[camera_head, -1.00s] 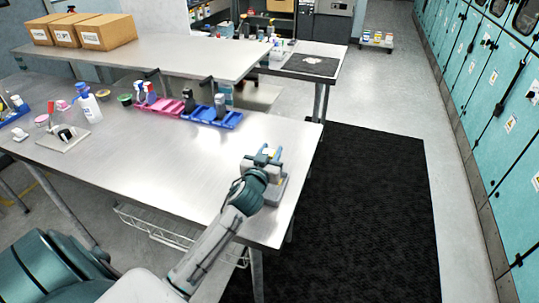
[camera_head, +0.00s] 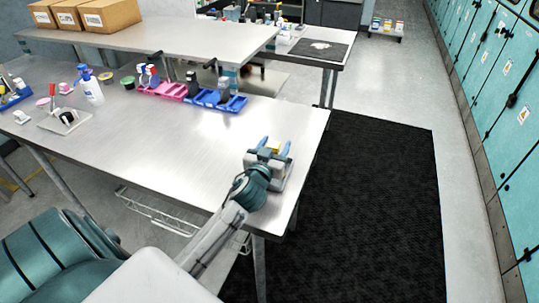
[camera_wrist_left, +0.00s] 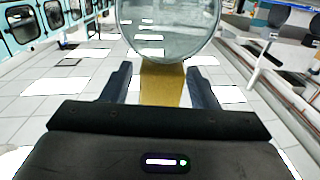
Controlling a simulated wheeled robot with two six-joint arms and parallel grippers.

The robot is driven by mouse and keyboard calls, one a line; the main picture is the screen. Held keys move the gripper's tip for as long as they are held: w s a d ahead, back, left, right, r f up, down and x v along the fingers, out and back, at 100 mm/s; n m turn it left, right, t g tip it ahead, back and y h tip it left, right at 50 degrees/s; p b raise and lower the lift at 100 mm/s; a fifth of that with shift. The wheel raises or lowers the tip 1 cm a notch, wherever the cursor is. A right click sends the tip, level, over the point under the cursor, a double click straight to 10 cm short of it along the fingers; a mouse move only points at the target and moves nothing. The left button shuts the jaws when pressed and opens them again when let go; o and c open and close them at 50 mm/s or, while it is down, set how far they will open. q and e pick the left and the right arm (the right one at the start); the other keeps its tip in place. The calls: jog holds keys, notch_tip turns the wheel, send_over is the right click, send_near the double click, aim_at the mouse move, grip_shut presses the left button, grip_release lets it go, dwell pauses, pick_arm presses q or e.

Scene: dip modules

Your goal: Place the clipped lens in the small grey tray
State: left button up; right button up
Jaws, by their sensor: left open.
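The clipped lens shows in the left wrist view as a large round clear disc (camera_wrist_left: 168,28) on a yellow clip (camera_wrist_left: 163,85). The yellow clip stands between my two dark fingers, with a gap visible on each side. In the head view, a small yellow patch (camera_head: 275,150) shows between the blue fingertips of my left gripper (camera_head: 275,145). This gripper is open, at the table's right end near the edge. Grey surfaces lie around and under it; I cannot clearly tell the small grey tray from my wrist there. My right gripper is not in view.
The metal table (camera_head: 180,150) is clear in its middle. Pink bins (camera_head: 160,91) and blue bins (camera_head: 215,101) stand along its back. A white bottle (camera_head: 91,88) and small items are at the left. A dark mat (camera_head: 370,200) covers the floor at right.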

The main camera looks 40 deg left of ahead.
pick_arm(q)
jog(key=b+v, duration=0.3)
jog(key=v, duration=0.8)
jog(key=shift+s, duration=0.25)
jog(key=shift+d, duration=0.1)
